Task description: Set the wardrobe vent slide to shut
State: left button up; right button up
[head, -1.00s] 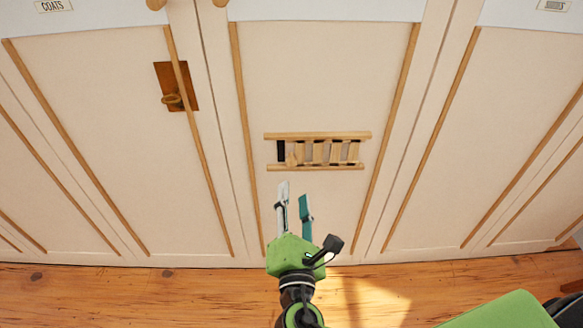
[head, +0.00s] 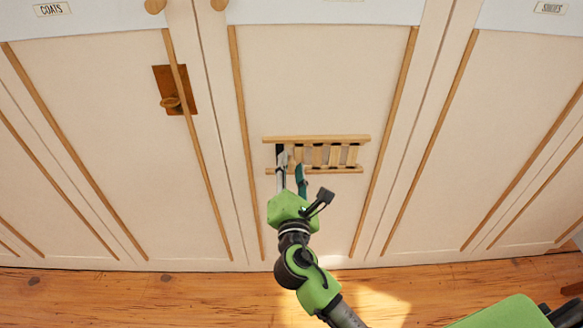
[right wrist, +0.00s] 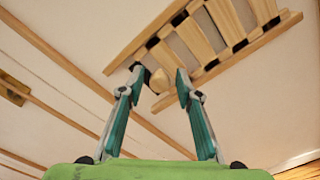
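The wardrobe vent (head: 318,139) is a wooden frame of two rails with upright slats between them, set low in the middle door panel. A dark gap shows at its left end. A small wooden knob (right wrist: 159,81) sits at that end of the slats in the right wrist view. My right gripper (head: 291,163) is open at the vent's left end. In the right wrist view its fingertips (right wrist: 160,71) stand on either side of the knob, with gaps visible. In the head view the fingers partly hide the knob. My left gripper is not in view.
A brass ring latch on a brown plate (head: 176,90) is on the door to the left. The doors carry raised wooden strips (head: 384,140). The wooden floor (head: 130,298) below looks clear.

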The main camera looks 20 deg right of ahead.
grip_shut()
jog(key=a, duration=0.2)
jog(key=w+a, duration=0.1)
jog(key=a, duration=0.1)
jog(key=shift+a, duration=0.1)
jog(key=shift+o, duration=1.6)
grip_release()
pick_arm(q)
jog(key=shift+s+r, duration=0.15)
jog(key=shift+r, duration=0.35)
pick_arm(e)
jog(key=shift+o, duration=0.2)
jog(key=v, duration=1.2)
